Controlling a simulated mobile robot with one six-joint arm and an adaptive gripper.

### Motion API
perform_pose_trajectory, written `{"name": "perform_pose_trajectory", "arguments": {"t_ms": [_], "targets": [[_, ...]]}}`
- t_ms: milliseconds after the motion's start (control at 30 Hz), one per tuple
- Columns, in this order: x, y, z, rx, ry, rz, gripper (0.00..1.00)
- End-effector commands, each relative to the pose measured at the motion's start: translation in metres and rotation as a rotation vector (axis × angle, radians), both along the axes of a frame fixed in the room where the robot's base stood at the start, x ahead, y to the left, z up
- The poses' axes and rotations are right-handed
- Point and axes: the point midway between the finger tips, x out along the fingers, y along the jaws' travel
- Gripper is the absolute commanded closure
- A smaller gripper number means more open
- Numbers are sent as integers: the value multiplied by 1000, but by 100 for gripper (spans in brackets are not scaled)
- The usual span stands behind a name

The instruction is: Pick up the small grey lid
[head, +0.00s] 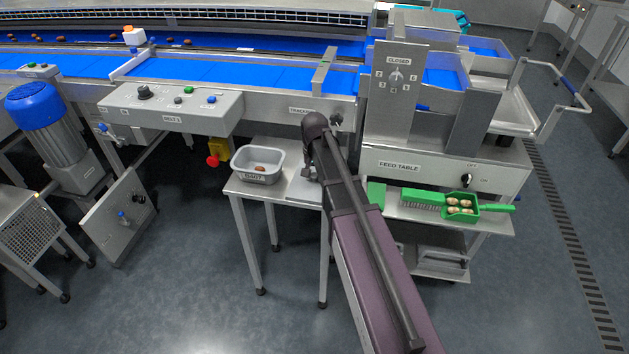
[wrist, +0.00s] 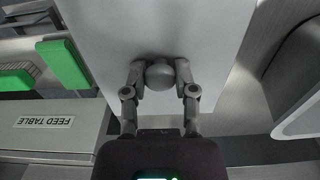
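In the wrist view, a small round grey thing (wrist: 160,76), which looks like the small grey lid, sits between the fingertips of my gripper (wrist: 160,68). The fingers lean inward and appear to touch it on both sides. A pale flat surface lies beyond it, with a dark shadow close to it; I cannot tell whether the lid rests on that surface. In the head view, my gripper (head: 308,174) is low over the right part of the small metal table (head: 235,187). My arm hides most of the gripper there, and I cannot make out the lid.
A grey tub (head: 258,177) with a brown date in it stands left of my gripper on the same table. To the right, the feed table (head: 400,165) has a green scoop (head: 462,213) holding several dates on its lower shelf. A control box (head: 170,104) and blue conveyor lie behind.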

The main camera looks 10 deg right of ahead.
Motion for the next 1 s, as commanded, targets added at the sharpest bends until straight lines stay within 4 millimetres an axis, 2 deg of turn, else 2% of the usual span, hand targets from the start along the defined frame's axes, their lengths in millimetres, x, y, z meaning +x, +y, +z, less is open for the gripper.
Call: {"name": "perform_pose_trajectory", "arguments": {"t_ms": [567, 1000], "targets": [[0, 0, 4, 0, 0, 0, 100], [0, 0, 34, 0, 0, 0, 100]]}}
